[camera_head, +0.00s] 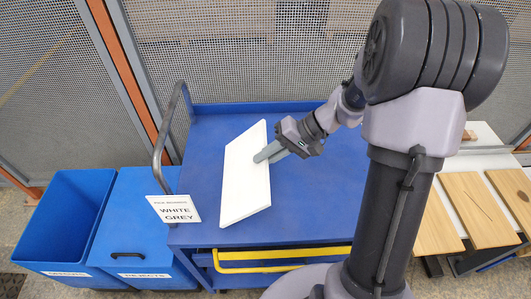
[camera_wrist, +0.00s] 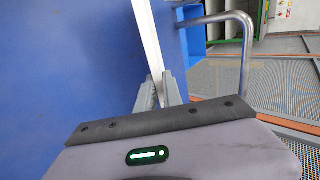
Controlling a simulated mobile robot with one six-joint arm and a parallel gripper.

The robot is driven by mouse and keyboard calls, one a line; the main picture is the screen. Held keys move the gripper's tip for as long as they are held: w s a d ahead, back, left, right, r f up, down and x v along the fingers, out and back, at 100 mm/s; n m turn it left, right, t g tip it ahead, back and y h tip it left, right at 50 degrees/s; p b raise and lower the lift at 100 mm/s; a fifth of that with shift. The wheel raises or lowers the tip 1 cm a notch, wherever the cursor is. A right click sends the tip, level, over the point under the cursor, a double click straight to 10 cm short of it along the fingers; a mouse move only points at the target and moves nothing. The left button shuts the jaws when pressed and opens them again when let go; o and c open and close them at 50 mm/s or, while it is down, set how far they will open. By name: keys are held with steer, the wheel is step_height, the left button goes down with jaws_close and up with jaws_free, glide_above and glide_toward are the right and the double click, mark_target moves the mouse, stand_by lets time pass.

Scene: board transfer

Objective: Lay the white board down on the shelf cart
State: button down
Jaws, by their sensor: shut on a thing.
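The white board (camera_head: 243,182) is over the blue top of the shelf cart (camera_head: 304,200), left of its middle. My gripper (camera_head: 268,154) is shut on the board's right long edge, near its middle. In the wrist view the board (camera_wrist: 147,38) shows as a narrow white strip running up from between the fingers of my gripper (camera_wrist: 161,90), with the blue cart top (camera_wrist: 70,60) behind it. The board looks tilted, not flat. I cannot tell whether its lower edge touches the cart top.
The cart has a grey tube handle (camera_head: 161,140) at its left end and a sign reading WHITE GREY (camera_head: 174,208). Blue bins (camera_head: 62,215) stand at the left. Wooden boards (camera_head: 480,208) lie at the right. A mesh fence (camera_head: 245,65) is behind. The visible cart top around the board is clear.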

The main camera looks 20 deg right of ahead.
steer(key=shift+f+b, duration=0.45)
steer(key=shift+f, duration=0.7)
steer(key=shift+f+b, duration=0.25)
steer(key=shift+b, duration=0.1)
steer(key=c, duration=1.4)
jaws_free()
steer(key=shift+o, duration=0.2)
steer(key=shift+r+g+h+p, duration=0.3)
steer(key=shift+r+h+p, duration=0.1)
steer(key=shift+h+p, duration=0.4)
steer(key=shift+r+h+p, duration=0.1)
steer(key=shift+h+p, duration=0.3)
steer(key=shift+p, duration=0.2)
steer(key=shift+d+g+h+p, duration=0.1)
steer(key=shift+g+h+p, duration=0.2)
steer(key=shift+h+p, duration=0.1)
steer(key=shift+f, duration=0.3)
